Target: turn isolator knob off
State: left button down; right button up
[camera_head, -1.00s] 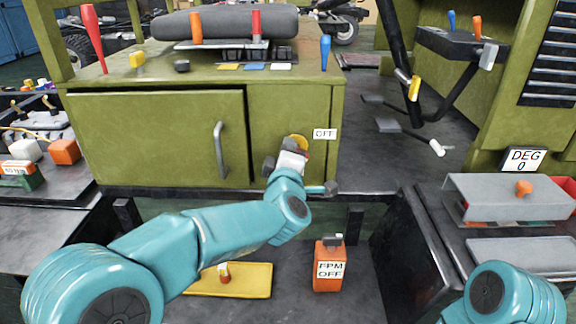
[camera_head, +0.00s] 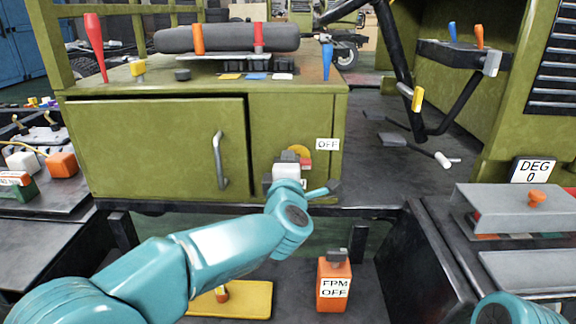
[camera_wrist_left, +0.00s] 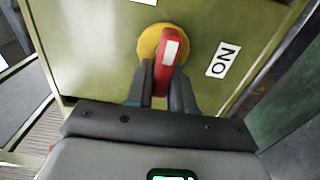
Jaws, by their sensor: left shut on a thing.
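The isolator knob has a red handle with a white mark on a round yellow plate, fixed to the green cabinet front (camera_head: 292,112). In the left wrist view, the red handle (camera_wrist_left: 170,48) stands in front of the yellow plate (camera_wrist_left: 148,40). My left gripper (camera_wrist_left: 163,84) is shut on the handle, one finger on each side. In the head view, my left gripper (camera_head: 288,157) hides much of the knob (camera_head: 304,162). An OFF label (camera_head: 327,144) is at its upper right. An ON label (camera_wrist_left: 222,61) shows beside it in the wrist view. My right gripper is out of view.
A closed cabinet door with a metal handle (camera_head: 219,160) is left of the knob. Tools stand on the cabinet top.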

pick_arm(q)
jog(key=shift+r, duration=0.15)
jog(key=c, duration=1.1)
grip_release()
jog(key=shift+w, duration=0.1)
jog(key=s, duration=1.6)
jog(key=shift+s, duration=0.25)
